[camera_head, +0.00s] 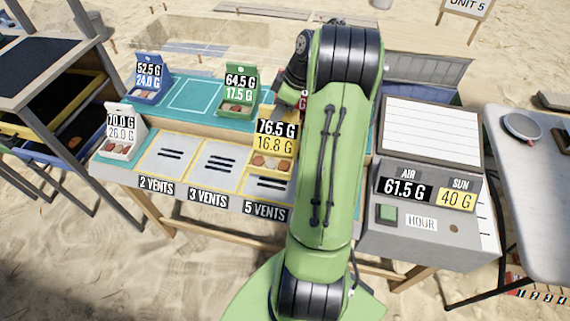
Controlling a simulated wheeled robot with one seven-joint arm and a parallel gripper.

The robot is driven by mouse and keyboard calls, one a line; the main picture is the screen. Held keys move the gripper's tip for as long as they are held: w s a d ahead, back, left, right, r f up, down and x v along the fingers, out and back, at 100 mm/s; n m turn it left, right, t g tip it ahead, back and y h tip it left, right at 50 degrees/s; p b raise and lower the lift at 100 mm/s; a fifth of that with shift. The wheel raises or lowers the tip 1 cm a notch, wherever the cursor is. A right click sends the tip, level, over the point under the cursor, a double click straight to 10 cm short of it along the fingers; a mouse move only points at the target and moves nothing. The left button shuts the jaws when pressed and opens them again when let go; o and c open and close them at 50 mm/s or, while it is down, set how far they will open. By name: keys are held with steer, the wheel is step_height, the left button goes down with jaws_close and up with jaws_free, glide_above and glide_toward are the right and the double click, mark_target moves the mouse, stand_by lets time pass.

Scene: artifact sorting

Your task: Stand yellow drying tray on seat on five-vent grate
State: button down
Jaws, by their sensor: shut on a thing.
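The yellow drying tray (287,165), with brown pieces in it and a card reading 76.5 G and 16.8 G, is at the five-vent grate (252,187). It covers the back part of that grate; the front slots and the "5 VENTS" label show. I cannot tell whether its base touches the seat or hangs just above it. My gripper (284,112) is at the back of the tray, shut on it. My green arm hides the fingertips in part and the right side of the grate.
The two-vent grate (168,157) and three-vent grate (213,168) are bare. A white tray (117,150) stands at the left end. A blue tray (147,96) and green tray (236,108) stand behind on teal. A grey console (415,222) is right of my arm.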

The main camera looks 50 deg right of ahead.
mark_target(279, 133)
step_height(279, 133, down, 9)
steer(key=shift+w+f+b, duration=0.1)
steer(key=shift+w+b, duration=0.05)
steer(key=shift+b, duration=0.95)
steer(key=shift+f, duration=0.15)
steer(key=c, duration=1)
jaws_free()
